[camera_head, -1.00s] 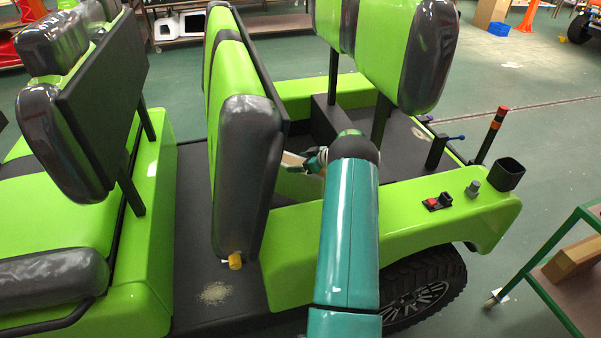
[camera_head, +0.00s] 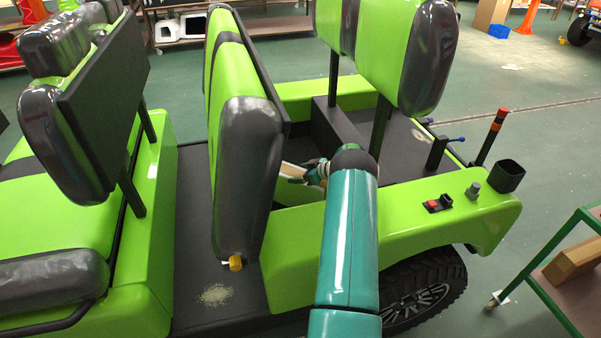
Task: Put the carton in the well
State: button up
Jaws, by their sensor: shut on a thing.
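My gripper (camera_head: 306,173) is at the end of my teal arm, in the gap behind the middle seat back and in front of the rear seat posts. It is shut on the carton (camera_head: 290,170), a pale brown piece of which shows to the left of the jaws. The seat back and my arm hide most of the carton. The well (camera_head: 298,192) is the recess between the green side panel and the seat back. Its floor is mostly hidden, so I cannot tell whether the carton touches it.
The middle seat back (camera_head: 245,170) stands close left of my gripper. Rear seat backs (camera_head: 425,55) on dark posts rise to the right. A green-framed cart (camera_head: 540,285) stands at right.

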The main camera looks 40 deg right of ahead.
jog(key=o, duration=2)
jog(key=shift+o, duration=0.2)
jog(key=shift+r, duration=0.45)
jog(key=v, duration=0.7)
jog(key=shift+s+r, duration=0.2)
jog(key=shift+r, duration=0.05)
